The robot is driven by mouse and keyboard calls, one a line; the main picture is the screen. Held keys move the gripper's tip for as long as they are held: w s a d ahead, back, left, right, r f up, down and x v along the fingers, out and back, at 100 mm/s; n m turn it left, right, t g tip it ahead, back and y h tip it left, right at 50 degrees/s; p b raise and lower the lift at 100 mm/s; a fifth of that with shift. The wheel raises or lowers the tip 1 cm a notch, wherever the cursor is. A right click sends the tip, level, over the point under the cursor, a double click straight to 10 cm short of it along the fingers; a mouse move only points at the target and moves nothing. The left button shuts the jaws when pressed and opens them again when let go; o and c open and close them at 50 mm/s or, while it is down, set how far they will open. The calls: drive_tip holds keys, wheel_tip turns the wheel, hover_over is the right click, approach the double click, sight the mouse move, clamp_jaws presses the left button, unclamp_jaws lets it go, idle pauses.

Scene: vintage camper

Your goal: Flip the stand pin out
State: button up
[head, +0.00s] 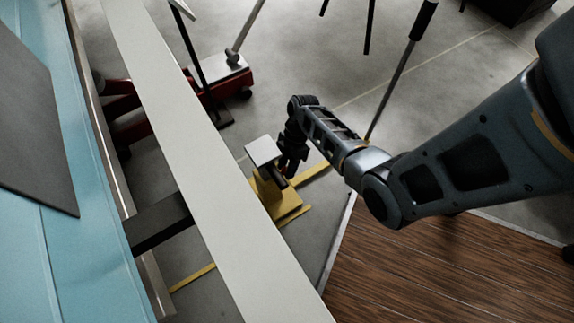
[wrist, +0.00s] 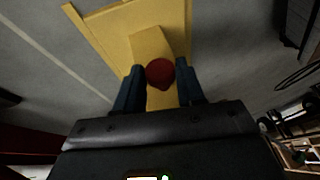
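The yellow stand (head: 285,207) with a pale flat top (head: 263,150) is on the concrete floor, beside the long pale beam. In the wrist view its yellow body (wrist: 112,30) fills the upper middle. The stand's pin shows as a round red end (wrist: 160,72) in front of the yellow body. My gripper (head: 283,172) is at the stand's right side. In the wrist view its two dark blue fingers (wrist: 160,84) are apart, one on each side of the red end. Whether they press on it or stand just clear of it is unclear. The rest of the pin is hidden.
The long pale beam (head: 185,115) and the light blue body panel (head: 75,240) lie left of the stand. A red floor jack (head: 215,85) is behind it. Wooden decking (head: 440,270) is at lower right. Open concrete floor (head: 480,90) lies to the upper right.

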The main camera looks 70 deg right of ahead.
clamp_jaws()
drive_tip(key=shift+s+d+p, duration=0.2)
drive_tip(key=shift+s+d, duration=0.35)
drive_tip(key=shift+d, duration=0.25)
drive_tip(key=shift+s+d+p, duration=0.2)
drive_tip(key=shift+s+d, duration=0.35)
drive_tip(key=shift+d, duration=0.25)
drive_tip(key=shift+o, duration=2.3)
unclamp_jaws()
drive_tip(key=p+v, duration=0.3)
drive_tip(key=v, duration=0.4)
drive_tip(key=shift+r+p, duration=0.35)
drive_tip(key=shift+p, duration=0.05)
